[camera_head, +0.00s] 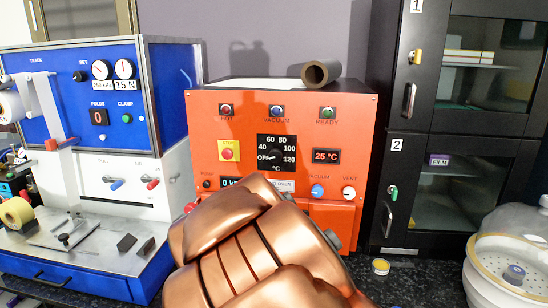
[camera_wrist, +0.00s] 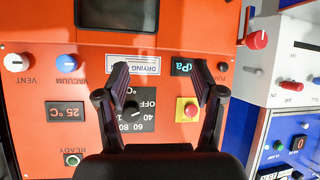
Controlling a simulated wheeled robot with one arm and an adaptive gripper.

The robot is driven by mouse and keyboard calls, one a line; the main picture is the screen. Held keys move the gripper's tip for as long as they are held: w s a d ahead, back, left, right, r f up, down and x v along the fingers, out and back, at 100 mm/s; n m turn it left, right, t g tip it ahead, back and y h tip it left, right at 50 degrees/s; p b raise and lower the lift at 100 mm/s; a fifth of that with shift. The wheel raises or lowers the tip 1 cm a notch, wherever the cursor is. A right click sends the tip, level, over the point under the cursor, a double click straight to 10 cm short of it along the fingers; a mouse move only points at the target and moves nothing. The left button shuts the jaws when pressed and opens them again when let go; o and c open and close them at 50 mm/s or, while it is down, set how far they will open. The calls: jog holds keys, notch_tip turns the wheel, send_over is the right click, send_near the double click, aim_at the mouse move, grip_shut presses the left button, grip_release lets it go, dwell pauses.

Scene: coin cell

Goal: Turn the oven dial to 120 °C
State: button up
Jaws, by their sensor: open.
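The orange drying oven (camera_head: 200,130) faces me. Its temperature dial (camera_head: 277,154) sits on a black square panel marked OFF, 40, 60, 80, 100 and 120 °C. A white mark by OFF suggests the dial points there. The wrist view is upside down and shows the dial (camera_wrist: 134,114) between my fingers, nearer the left one. My gripper (camera_wrist: 160,70) is open and empty, its fingertips spread in front of the oven face. I cannot tell that either finger touches the dial. In the head view my copper arm hides the gripper.
The display (camera_head: 326,156) reads 25 °C. A yellow-backed red stop button (camera_head: 228,151) and the blue vacuum knob (camera_head: 317,191) flank the dial area. A blue-and-white machine (camera_head: 90,180) stands left and a black cabinet (camera_head: 445,130) right. A dark roll (camera_head: 321,72) lies on top.

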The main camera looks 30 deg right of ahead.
aim_at(275, 157)
jog(key=w+d+r+t+h+p, duration=0.1)
jog(key=w+d+r+h, duration=0.1)
jog(key=w+d+r, duration=0.1)
jog(key=w+d+r+t+h+p, duration=0.1)
jog(key=w+d+r+h, duration=0.1)
jog(key=w+d+r, duration=0.1)
jog(key=w+d+r+m+t+h+p, duration=0.1)
jog(key=w+d+r, duration=0.3)
jog(key=d, duration=0.1)
jog(key=shift+d+r+t+h, duration=0.3)
jog(key=shift+d+r+h, duration=0.05)
jog(key=shift+d+h, duration=0.05)
jog(key=shift+x, duration=0.8)
jog(key=shift+f, duration=0.15)
jog(key=c, duration=1.1)
jog(key=shift+c, duration=0.2)
